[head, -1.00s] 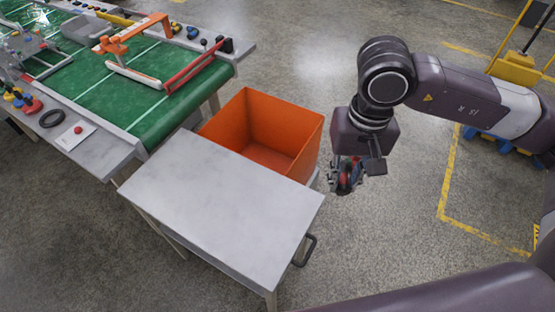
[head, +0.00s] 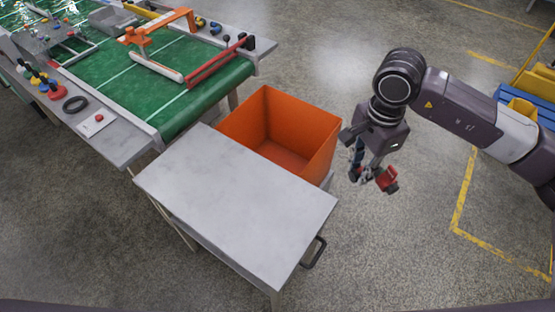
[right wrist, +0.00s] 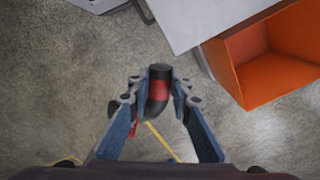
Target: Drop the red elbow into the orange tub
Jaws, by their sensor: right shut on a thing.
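The red elbow (right wrist: 158,92), a bent piece with black ends and a red band, is between the fingers of my right gripper (right wrist: 156,92) in the right wrist view. The right gripper (head: 371,177) is shut on it; in the head view the red part of the elbow (head: 386,179) shows at the fingertips. The gripper hangs over bare floor, right of the orange tub (head: 312,128) and apart from it. The open-topped tub, also in the right wrist view (right wrist: 243,82), looks empty where I see inside.
A green conveyor (head: 135,75) with orange and red frames lies at upper left.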

